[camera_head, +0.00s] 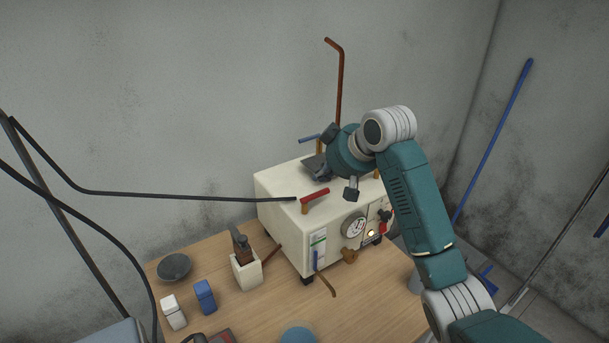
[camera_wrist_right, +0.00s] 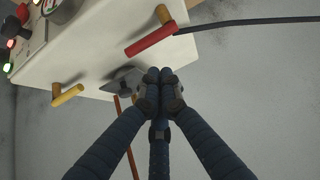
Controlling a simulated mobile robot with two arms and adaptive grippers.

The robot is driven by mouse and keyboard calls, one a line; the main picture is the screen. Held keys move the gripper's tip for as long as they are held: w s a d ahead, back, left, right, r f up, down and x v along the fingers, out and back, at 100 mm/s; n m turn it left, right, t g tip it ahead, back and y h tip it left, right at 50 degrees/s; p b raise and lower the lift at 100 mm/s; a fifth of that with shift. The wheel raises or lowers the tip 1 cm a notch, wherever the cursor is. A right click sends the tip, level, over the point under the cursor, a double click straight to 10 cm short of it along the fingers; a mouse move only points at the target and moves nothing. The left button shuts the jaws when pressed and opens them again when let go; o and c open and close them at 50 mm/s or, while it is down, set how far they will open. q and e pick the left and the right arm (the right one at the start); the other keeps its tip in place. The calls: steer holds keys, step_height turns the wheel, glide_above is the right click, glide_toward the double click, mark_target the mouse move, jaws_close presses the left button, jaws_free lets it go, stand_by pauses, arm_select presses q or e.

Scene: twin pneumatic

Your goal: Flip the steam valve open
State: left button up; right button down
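A cream machine (camera_head: 285,225) stands on the wooden table, with several levers on its top. A red lever (camera_head: 316,195) on a brass stem is at the top's front left; it also shows in the right wrist view (camera_wrist_right: 150,41). A blue lever (camera_head: 309,138) is at the back, near an upright copper pipe (camera_head: 339,90). A yellow lever (camera_wrist_right: 68,95) shows in the right wrist view. I cannot tell which lever is the steam valve. My right gripper (camera_head: 319,168) is above the machine's top, behind the red lever. Its fingertips (camera_wrist_right: 160,86) meet, with nothing visible between them. My left gripper is out of view.
A black hose (camera_head: 190,196) reaches the machine's left side near the red lever. The front carries a gauge (camera_head: 354,227). On the table's left are a dark bowl (camera_head: 174,267), a blue container (camera_head: 205,296) and a white container (camera_head: 173,311). A grey wall is behind.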

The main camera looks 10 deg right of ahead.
steer(key=w+f+p, duration=0.1)
steer(key=w, duration=0.1)
steer(key=w+a+f+p, duration=0.1)
steer(key=w, duration=0.1)
steer(key=w+a+f+p, duration=0.1)
steer(key=w+f+p, duration=0.1)
steer(key=shift+w+a+f, duration=0.1)
steer(key=shift+w+a, duration=0.1)
steer(key=shift+w, duration=0.15)
steer(key=s+p, duration=0.1)
steer(key=s+d+p, duration=0.1)
steer(key=s, duration=0.1)
steer(key=shift+s+d+f+p, duration=0.15)
steer(key=shift+d+f+p, duration=0.05)
steer(key=shift+p, duration=0.1)
steer(key=shift+s+d+f, duration=0.15)
steer(key=shift+s, duration=0.1)
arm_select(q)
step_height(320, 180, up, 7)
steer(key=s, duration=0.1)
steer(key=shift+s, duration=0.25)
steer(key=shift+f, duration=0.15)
arm_select(e)
steer(key=shift+w+f, duration=0.1)
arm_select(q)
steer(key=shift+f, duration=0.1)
